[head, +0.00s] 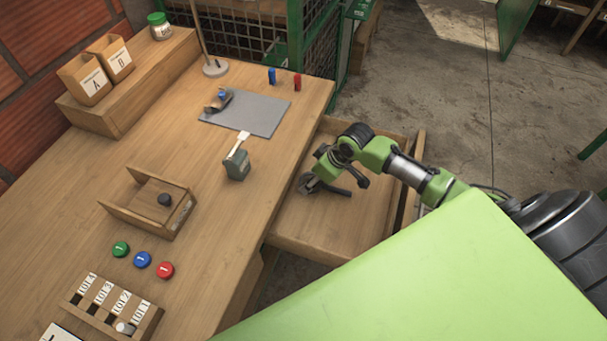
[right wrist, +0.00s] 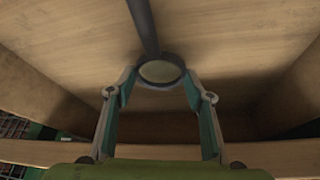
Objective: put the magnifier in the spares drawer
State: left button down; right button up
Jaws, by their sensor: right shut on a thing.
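The magnifier has a dark handle (head: 339,191) and a round lens, which shows in the right wrist view (right wrist: 161,72). My right gripper (head: 311,182) is shut on the magnifier's rim, one finger on each side of the lens. The handle points away from the gripper. The magnifier is inside the outline of the open wooden drawer (head: 325,232), low over its bare floor; I cannot tell if it touches. The drawer is pulled out at the right of the workbench. My left gripper is not in view.
The workbench (head: 215,150) holds a grey mat (head: 258,115), a green-grey box with a white-topped lever (head: 237,165), a wooden holder (head: 130,201) and several coloured discs. A green mesh cage (head: 318,55) stands behind. Concrete floor (head: 455,100) lies open beyond the drawer.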

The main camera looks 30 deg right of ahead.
aim_at(303, 177)
jog(key=w, duration=0.1)
jog(key=w+a, duration=0.1)
jog(key=w, duration=0.1)
jog(key=shift+w+a+f, duration=0.1)
jog(key=shift+a+f, duration=0.2)
jog(key=shift+f, duration=0.2)
jog(key=shift+f, duration=0.2)
jog(key=o, duration=1.1)
jog(key=p+v, duration=0.1)
jog(key=v, duration=1.1)
jog(key=shift+r, duration=0.2)
